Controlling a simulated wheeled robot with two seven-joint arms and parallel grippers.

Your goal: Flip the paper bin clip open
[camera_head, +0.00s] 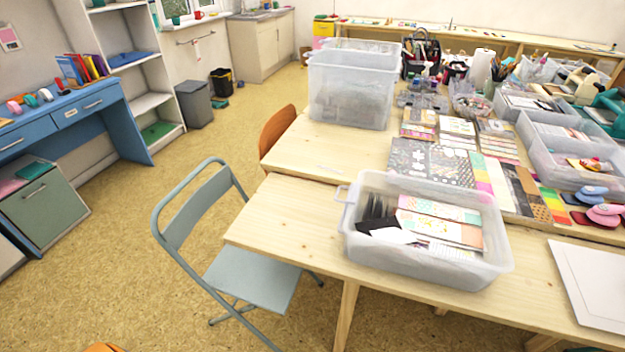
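A translucent plastic paper bin (430,265) stands on the near wooden table. It has no lid on it, and patterned paper sheets and dark and white pieces show inside. A small clear loop-shaped clip (342,194) sticks out from the bin's upper left end. I cannot tell from this distance exactly how it is angled. The right end of the bin shows no clearly separate clip. Neither of my grippers is in view.
The near table (290,215) is bare left of the bin. A grey-blue folding chair (255,275) stands at its left edge. Large clear bins (350,95) stand behind. Paper packs, more bins and pink and blue stampers (605,214) crowd the right. A white board (595,285) lies at right.

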